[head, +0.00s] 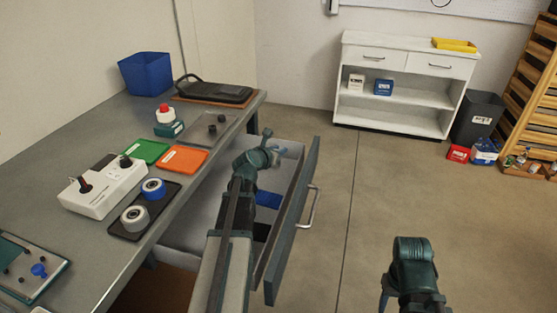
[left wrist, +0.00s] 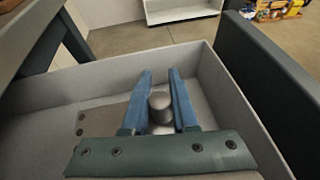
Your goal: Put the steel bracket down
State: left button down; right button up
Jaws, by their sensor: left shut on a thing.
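My left gripper (left wrist: 160,78) has its blue fingers shut on a grey metal cylinder between them. A flat grey plate with dark holes shows beside and below the fingers; the cylinder appears to be its knob, and I take both as the steel bracket (left wrist: 158,100). It is inside the open drawer, near its far end; I cannot tell if it touches the drawer floor. In the head view my left gripper (head: 274,158) is over the drawer (head: 193,236), largely hidden by its wrist. Only part of my right arm shows at the lower right.
The workbench (head: 100,262) on the left holds a white control box (head: 100,192), a green tray (head: 147,152), an orange tray (head: 184,160), a dark tray with two rollers and a blue bin (head: 146,72). Blue items (head: 268,200) lie in the drawer.

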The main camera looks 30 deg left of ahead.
pick_arm(q)
jog(key=shift+f+b, duration=0.75)
jog(key=shift+f, duration=0.45)
pick_arm(e)
jog(key=shift+f, duration=1.2)
pick_arm(q)
jog(key=shift+f, duration=0.15)
jog(key=c, duration=0.7)
grip_release()
pick_arm(e)
jog(key=shift+f, duration=0.1)
pick_arm(q)
jog(key=shift+s+r, duration=0.3)
jog(key=shift+r, duration=0.05)
jog(key=p+v, duration=0.4)
jog(key=v, duration=0.7)
jog(key=shift+s+r+p, duration=0.1)
jog(key=shift+s+p, duration=0.05)
jog(key=shift+p, duration=0.15)
pick_arm(e)
notch_tip(320, 180, up, 5)
jog(key=shift+f, duration=0.1)
